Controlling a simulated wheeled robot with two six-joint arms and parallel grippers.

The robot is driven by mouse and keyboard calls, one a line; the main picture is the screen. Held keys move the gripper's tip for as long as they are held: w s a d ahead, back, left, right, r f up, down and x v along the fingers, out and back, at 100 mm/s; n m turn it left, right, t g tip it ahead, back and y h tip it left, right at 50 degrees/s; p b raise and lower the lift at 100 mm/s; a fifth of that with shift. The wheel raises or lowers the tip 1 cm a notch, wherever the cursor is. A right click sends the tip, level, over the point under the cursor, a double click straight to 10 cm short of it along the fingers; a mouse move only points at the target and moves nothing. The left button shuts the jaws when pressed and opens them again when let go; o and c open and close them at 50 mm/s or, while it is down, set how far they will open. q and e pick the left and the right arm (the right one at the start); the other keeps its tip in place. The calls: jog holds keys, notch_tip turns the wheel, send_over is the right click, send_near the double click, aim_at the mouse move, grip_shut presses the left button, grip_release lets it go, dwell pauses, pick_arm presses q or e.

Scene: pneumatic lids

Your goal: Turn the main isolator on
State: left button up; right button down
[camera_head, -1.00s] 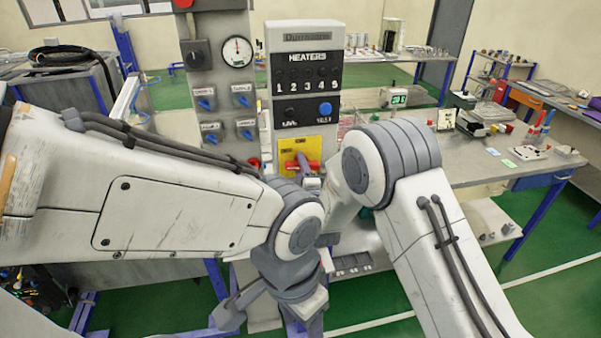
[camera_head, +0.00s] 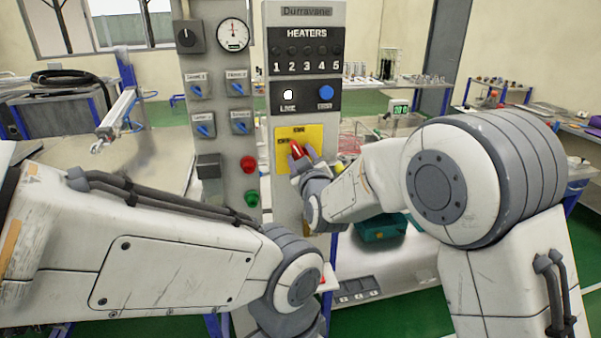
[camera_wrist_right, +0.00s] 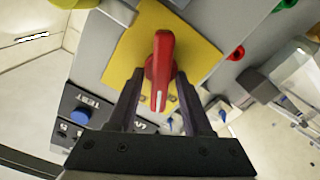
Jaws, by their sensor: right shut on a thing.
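The main isolator is a yellow plate (camera_head: 284,170) low on the grey heater panel, with a red handle (camera_head: 296,149). In the head view the handle stands steep, leaning a little, its upper end to the left. My right gripper (camera_head: 303,160) reaches it from the lower right. A white lamp (camera_head: 288,95) marked LIVE is lit above the plate. My left arm crosses the lower left; its gripper is out of the picture.
The heater panel carries a blue button (camera_head: 326,93) beside the lamp. A neighbouring panel on the left has a gauge (camera_head: 233,34), blue-handled valves, a red button (camera_head: 248,165) and a green one (camera_head: 251,198). A green box (camera_head: 382,228) lies behind my right forearm.

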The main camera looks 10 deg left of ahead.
jog(key=m+b, duration=0.2)
jog(key=b, duration=0.1)
jog(key=m+b, duration=0.1)
jog(key=m, duration=0.1)
jog(key=shift+d+f+b, duration=0.15)
jog(key=shift+f+b, duration=0.1)
jog(key=shift+b, duration=0.1)
jog(key=shift+r+m+b, duration=0.2)
jog(key=shift+m+b, duration=0.75)
jog(key=shift+m, duration=0.05)
jog(key=c, duration=0.7)
grip_release()
jog(key=b+v, duration=0.2)
jog(key=v, duration=0.8)
jog(key=shift+s+d+b, duration=0.1)
jog(key=shift+s+b, duration=0.1)
jog(key=shift+b, duration=0.2)
